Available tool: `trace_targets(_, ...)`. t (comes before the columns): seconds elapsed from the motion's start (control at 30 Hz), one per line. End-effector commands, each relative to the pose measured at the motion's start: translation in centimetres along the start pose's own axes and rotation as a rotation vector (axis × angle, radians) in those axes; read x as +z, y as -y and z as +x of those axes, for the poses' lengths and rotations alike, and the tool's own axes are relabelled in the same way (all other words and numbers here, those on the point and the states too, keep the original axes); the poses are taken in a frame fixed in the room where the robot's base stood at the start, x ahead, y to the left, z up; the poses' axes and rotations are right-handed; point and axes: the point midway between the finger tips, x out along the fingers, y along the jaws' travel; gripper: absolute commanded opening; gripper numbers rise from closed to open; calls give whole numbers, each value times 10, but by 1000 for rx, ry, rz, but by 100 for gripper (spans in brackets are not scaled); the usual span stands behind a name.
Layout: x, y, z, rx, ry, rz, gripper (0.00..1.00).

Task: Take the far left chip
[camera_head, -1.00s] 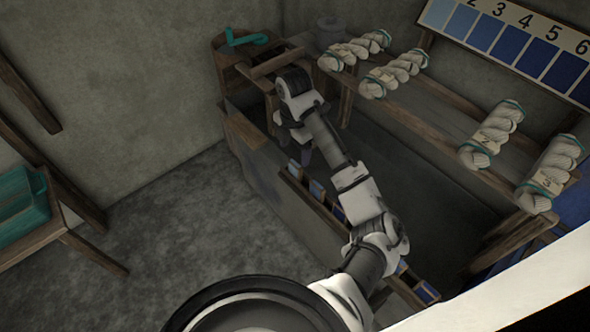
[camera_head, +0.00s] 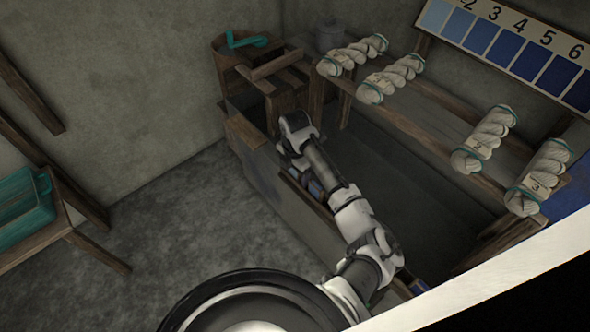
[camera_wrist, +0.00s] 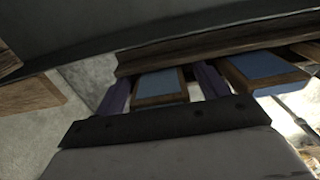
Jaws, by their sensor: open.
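The chips are small wood-framed blocks with blue-grey faces, in a row along a wooden rail (camera_wrist: 215,42). In the wrist view, one chip (camera_wrist: 160,83) stands between the two dark purple fingers of my gripper (camera_wrist: 162,80), which is open with a finger on each side. No chip shows to the left of it in that view. A second chip (camera_wrist: 264,68) stands just right of the right finger. I cannot tell whether the fingers touch the chip. In the head view, my arm covers most of the row, and the chips (camera_head: 314,188) show only in part.
A wooden shelf rail (camera_head: 440,97) with several white yarn skeins runs along the back right. A numbered blue colour chart (camera_head: 505,50) hangs above it. A wooden tub (camera_head: 228,50) with a teal handle stands at the back left. A teal crate (camera_head: 25,208) sits at far left.

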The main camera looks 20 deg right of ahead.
Motion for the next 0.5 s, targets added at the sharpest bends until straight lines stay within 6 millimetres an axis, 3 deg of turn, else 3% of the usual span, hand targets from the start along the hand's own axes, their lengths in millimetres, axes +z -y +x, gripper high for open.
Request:
trace_targets(0.07,0,0,0,0,0,0,71)
trace_targets(0.4,0,0,0,0,0,0,27)
trace_targets(0.5,0,0,-1,0,0,0,25)
